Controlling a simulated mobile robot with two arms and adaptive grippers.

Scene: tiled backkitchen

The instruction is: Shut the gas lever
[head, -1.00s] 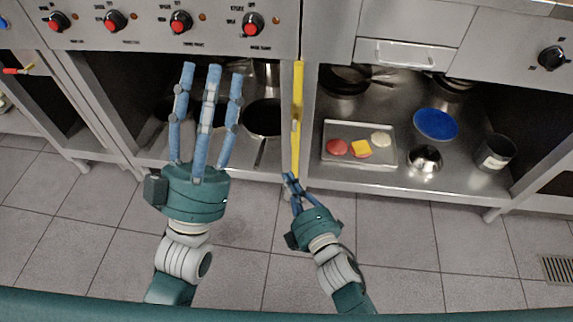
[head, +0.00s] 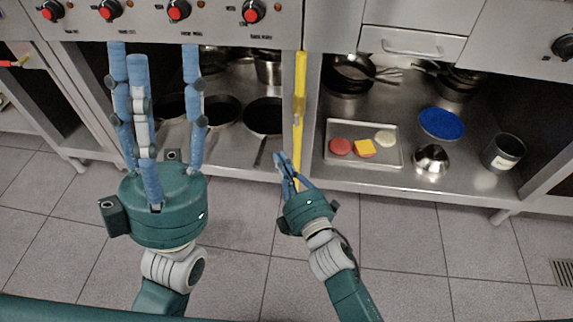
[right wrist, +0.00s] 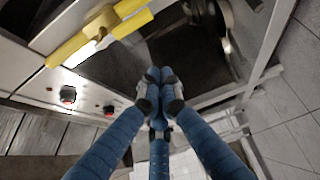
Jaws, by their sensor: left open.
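The yellow gas pipe or lever (head: 300,100) stands upright at the front of the steel counter in the head view, with a fitting partway up. In the right wrist view a yellow bar with a fitting (right wrist: 100,30) crosses the upper left. My right gripper (head: 281,160) is just left of the lower end of the yellow bar. In the wrist view its fingers (right wrist: 160,78) come together with nothing visible between them, apart from the yellow bar. My left gripper (head: 153,54) is open and empty in front of the stove, left of the bar.
Red stove knobs (head: 178,10) line the panel above. Pans (head: 263,115) sit on the lower shelf. A tray (head: 341,127) with food, a blue plate (head: 442,124) and a pot (head: 503,151) are to the right.

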